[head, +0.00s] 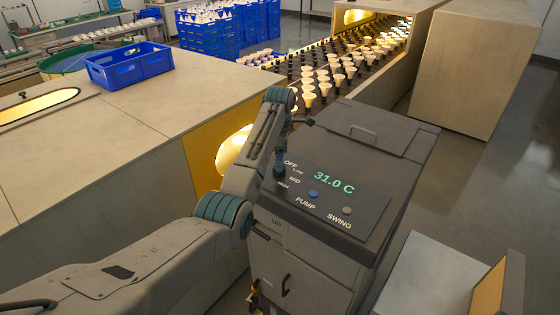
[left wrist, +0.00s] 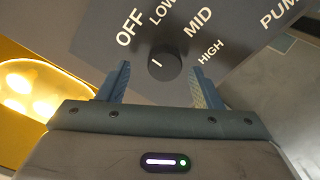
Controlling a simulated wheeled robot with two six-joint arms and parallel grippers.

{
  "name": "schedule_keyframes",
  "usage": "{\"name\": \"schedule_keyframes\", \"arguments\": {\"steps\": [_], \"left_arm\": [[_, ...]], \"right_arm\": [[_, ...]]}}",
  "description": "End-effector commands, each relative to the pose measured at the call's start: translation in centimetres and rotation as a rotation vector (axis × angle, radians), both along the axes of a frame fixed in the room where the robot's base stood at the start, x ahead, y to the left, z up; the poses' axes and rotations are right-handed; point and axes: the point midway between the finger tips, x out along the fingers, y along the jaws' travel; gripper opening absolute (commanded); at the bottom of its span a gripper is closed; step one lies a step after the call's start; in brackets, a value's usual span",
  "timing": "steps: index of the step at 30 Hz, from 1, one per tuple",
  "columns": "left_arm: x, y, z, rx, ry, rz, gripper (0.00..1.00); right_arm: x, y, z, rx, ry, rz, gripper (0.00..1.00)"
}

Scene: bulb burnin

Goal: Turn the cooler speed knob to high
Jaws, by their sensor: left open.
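The cooler (head: 350,165) is a dark grey box with a sloped control panel (head: 365,208) reading 31.0 C. In the left wrist view, its round black speed knob (left wrist: 164,68) sits below the labels OFF, LOW, MID and HIGH (left wrist: 210,51). The knob's short white mark points up-left, roughly toward OFF. My left gripper (left wrist: 160,69) is open, with one finger on each side of the knob in the picture. I cannot tell whether the fingers touch it. My right gripper is not in view.
A blue PUMP button (head: 313,194) and a grey SWING button (head: 347,210) lie to the knob's right. A lit tunnel opening (head: 233,150) is close on the left. A conveyor of bulbs (head: 335,72) runs behind, and a blue crate (head: 128,67) stands on the bench.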

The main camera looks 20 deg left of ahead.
Motion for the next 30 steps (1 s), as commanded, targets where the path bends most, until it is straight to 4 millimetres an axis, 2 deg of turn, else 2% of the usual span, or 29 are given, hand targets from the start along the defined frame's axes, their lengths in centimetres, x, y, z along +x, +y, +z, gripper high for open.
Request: {"name": "schedule_keyframes", "arguments": {"steps": [1, 7, 16, 17, 21, 24, 30], "left_arm": [[-0.1, 0.0, -0.5, 0.0, 0.002, 0.0, 0.59], [0.0, 0.0, -2.4, 0.0, 0.0, 0.0, 0.59], [0.0, 0.0, -2.9, 0.0, 0.0, 0.0, 0.59], [0.0, 0.0, -2.9, 0.0, 0.0, 0.0, 0.57], [0.0, 0.0, -2.9, 0.0, -0.001, 0.0, 0.3], [0.0, 0.0, -2.8, 0.0, -0.002, 0.0, 0.15], [0.0, 0.1, -2.7, 0.001, -0.003, -0.006, 0.15]], "right_arm": [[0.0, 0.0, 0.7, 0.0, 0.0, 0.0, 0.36], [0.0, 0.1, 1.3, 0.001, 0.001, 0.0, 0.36], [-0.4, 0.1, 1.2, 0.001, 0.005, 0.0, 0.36], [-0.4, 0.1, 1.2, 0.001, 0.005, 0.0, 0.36], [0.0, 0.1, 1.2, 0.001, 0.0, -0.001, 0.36], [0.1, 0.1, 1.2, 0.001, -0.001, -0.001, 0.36], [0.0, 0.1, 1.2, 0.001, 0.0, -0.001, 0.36]]}}
